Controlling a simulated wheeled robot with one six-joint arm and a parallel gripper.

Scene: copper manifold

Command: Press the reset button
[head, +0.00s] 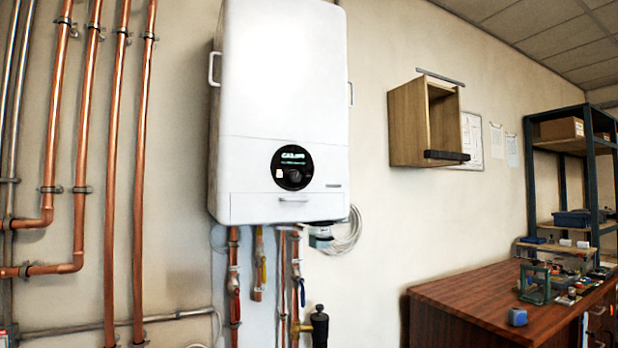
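A white wall-mounted boiler (280,80) hangs in the middle of the head view. Low on its front is a round black control panel (292,167) with a lit green display (292,157), a dark knob (294,175) and a small pale square (279,173) at its left that may be a button. The lettering is too small to read surely, and I cannot tell which part is the reset button. My gripper is not in view.
Copper pipes (112,170) run up the wall at left. Pipes and valves (302,285) hang below the boiler. A wooden wall box (408,122) is to its right. A wooden workbench (460,300) with several small items and a dark shelf rack (533,180) stand at right.

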